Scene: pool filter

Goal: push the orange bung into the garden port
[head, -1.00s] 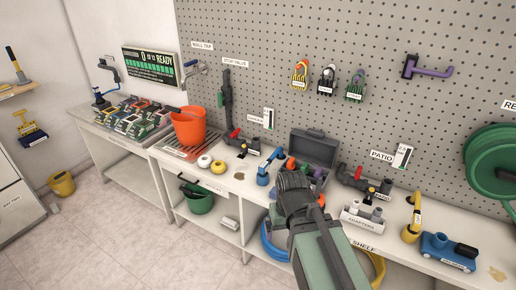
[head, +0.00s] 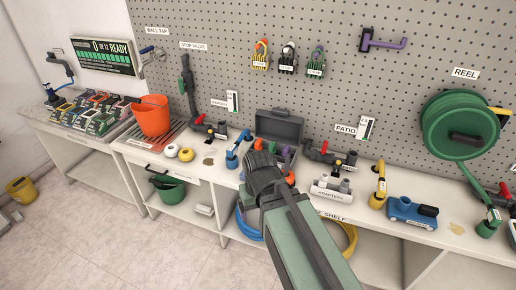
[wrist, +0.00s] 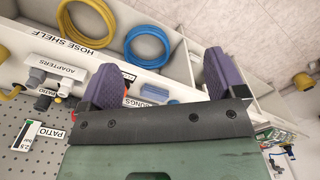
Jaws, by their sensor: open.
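The garden port (head: 220,130) is the dark pipe end under the GARDEN label, left of the case, beside a red lever. My gripper (head: 262,166) is in front of the case. In the wrist view its two purple fingers (wrist: 162,63) are wide apart, with nothing visibly held.
The patio pipe (head: 330,156) and adapters tray (head: 332,194) are on the right. An orange bucket (head: 152,116) and white and yellow rolls (head: 179,153) are on the left. Hoses lie on the shelf below.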

